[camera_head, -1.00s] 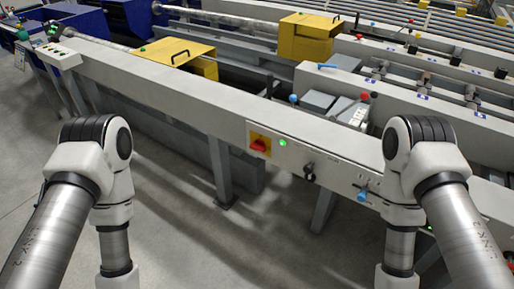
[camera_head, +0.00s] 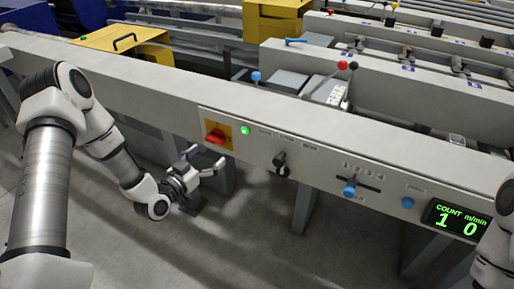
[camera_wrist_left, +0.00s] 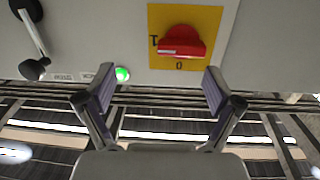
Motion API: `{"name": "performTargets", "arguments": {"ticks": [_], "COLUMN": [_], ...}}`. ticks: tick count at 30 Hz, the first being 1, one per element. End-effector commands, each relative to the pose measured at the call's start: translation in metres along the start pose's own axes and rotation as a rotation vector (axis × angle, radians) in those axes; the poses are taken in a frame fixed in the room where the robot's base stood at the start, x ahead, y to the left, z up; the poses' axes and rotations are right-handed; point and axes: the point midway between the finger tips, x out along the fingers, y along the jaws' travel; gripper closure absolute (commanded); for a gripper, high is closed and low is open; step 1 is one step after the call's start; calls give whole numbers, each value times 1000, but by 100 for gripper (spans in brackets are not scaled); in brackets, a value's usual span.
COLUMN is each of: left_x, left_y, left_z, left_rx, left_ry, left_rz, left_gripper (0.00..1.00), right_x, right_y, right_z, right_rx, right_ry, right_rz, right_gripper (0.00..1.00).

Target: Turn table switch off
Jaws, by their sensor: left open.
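The table switch is a red rotary handle (camera_head: 215,135) on a yellow plate (camera_head: 209,123) on the front face of the long grey beam. In the left wrist view the red handle (camera_wrist_left: 181,42) lies roughly sideways, with small black marks beside and below it. A green lamp (camera_head: 245,130) beside the plate is lit. My left gripper (camera_head: 207,159) is open and empty, just below and in front of the switch, apart from it. In the wrist view its two spread fingers (camera_wrist_left: 160,90) frame the handle's lower side. My right gripper is not in view.
Along the beam's front to the right are a black knob (camera_head: 281,162), a blue slider knob (camera_head: 349,190), a blue button (camera_head: 407,203) and a lit counter display (camera_head: 456,219). Levers with red and black balls (camera_head: 345,65) stand behind. The floor below is open.

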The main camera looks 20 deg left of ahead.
Motion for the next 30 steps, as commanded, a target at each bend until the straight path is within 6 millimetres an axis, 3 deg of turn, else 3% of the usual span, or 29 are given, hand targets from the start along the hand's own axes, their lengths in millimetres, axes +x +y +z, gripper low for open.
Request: {"name": "performTargets", "arguments": {"ticks": [1, 3, 8, 18, 21, 29, 30], "left_x": [-1, -2, 5, 64, 74, 77, 77], "left_y": [-13, -22, -25, -28, -29, -29, -29], "left_z": [13, 14, 9, 6, 5, 4, 4], "left_rx": [-14, -25, -26, -23, -26, -28, -28], "left_ry": [21, 39, 53, 51, 49, 48, 48], "left_rz": [-33, -57, -63, -60, -62, -62, -62], "left_gripper": [8, 8, 8, 8, 8, 8, 22], "right_x": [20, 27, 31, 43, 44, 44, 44], "right_y": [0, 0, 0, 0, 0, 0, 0], "right_z": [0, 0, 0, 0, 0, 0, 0], "right_rx": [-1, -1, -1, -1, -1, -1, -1], "right_ry": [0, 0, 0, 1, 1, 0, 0], "right_rz": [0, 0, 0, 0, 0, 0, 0], "right_gripper": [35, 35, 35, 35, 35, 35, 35]}}
